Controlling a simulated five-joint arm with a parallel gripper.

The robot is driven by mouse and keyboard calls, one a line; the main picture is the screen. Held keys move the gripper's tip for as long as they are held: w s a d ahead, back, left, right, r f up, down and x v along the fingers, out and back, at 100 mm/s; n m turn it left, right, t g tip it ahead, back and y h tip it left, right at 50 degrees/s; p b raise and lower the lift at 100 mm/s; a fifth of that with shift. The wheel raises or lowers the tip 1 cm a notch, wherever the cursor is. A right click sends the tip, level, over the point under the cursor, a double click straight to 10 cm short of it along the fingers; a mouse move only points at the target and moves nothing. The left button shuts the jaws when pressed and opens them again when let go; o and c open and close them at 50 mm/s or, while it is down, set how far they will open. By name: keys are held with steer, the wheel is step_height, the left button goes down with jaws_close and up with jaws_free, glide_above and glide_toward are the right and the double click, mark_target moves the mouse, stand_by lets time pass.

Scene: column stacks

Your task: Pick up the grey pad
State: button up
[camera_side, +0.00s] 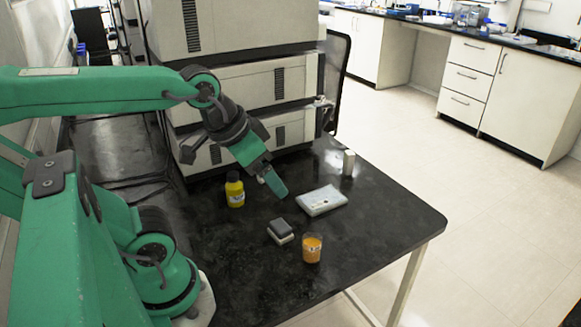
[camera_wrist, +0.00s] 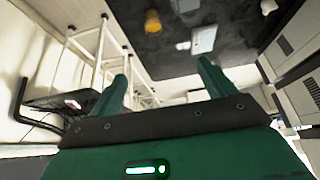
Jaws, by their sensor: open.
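The grey pad (camera_side: 281,227) is a small dark grey block lying on a white block (camera_side: 287,240) of similar size on the black table, left of the orange cup. My gripper (camera_side: 273,184) is above the table, behind and higher than the pad, tilted downward and apart from it. In the wrist view my gripper's two green fingers (camera_wrist: 163,75) stand apart with nothing between them. A small greyish shape (camera_wrist: 188,6) at the top edge of that view may be the pad; it is cut off and blurred.
An orange cup (camera_side: 312,248) stands just right of the pad. A pale flat box (camera_side: 321,200), a white cylinder (camera_side: 348,162) and a yellow bottle (camera_side: 235,190) stand farther back. Stacked instruments (camera_side: 245,90) rise behind. The table's front right is clear.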

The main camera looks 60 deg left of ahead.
steer(key=shift+w, duration=0.1)
steer(key=g, duration=0.5)
glide_above(282, 224)
steer(key=shift+n, duration=0.4)
step_height(282, 224, down, 16)
steer(key=shift+d+r, duration=0.15)
steer(key=shift+r, duration=0.1)
steer(key=shift+w+a+f+g, duration=0.1)
steer(key=shift+a+f+g, duration=0.2)
steer(key=shift+f, duration=0.3)
steer(key=shift+f, duration=0.1)
steer(key=shift+d+f, duration=0.1)
steer(key=shift+f, duration=1.1)
steer(key=shift+d+f, duration=0.1)
steer(key=shift+f, duration=2.5)
